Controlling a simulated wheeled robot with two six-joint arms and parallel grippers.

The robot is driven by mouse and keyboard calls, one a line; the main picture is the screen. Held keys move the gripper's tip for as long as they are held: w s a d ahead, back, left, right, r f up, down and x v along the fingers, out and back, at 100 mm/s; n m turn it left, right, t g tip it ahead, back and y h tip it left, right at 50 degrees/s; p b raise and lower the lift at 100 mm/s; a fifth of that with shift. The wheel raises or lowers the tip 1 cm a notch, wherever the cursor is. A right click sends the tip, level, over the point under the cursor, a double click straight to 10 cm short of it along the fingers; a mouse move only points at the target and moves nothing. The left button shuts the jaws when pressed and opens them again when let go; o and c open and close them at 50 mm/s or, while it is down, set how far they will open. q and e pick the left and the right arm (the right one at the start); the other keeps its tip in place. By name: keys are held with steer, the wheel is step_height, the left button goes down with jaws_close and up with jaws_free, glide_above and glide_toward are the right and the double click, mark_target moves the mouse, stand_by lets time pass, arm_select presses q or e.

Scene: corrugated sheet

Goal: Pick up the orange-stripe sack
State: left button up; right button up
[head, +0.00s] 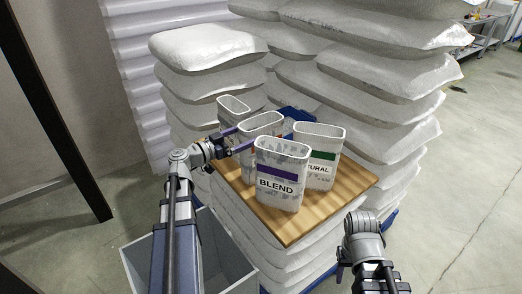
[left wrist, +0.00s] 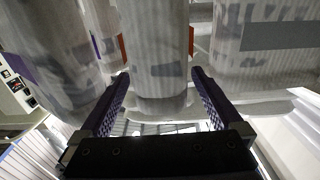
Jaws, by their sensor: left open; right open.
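The orange-stripe sack (head: 262,122) stands upright on a wooden board, behind the purple-stripe sack in the head view. In the left wrist view this pale sack (left wrist: 157,85) is between my fingers, with bits of orange at both its edges. My left gripper (head: 237,141) is open at its left side, one finger on either side of it; I cannot tell whether they touch it. It also shows in the left wrist view (left wrist: 160,98). The front of the stripe is mostly hidden. My right arm is at the lower right; its fingers do not show.
The purple-stripe BLEND sack (head: 281,178) stands close in front, and the green-stripe sack (head: 322,158) to the right. Another sack (head: 234,104) stands behind left. The board (head: 340,194) is bare at its right front. Tall stacks of white sacks (head: 385,75) rise behind. A grey bin (head: 226,248) is below.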

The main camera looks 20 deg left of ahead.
mark_target(257, 129)
arm_select(q)
steer(key=x, duration=0.5)
steer(key=shift+w+r, duration=0.1)
steer(key=shift+c, duration=0.2)
jaws_close()
stand_by(0.5)
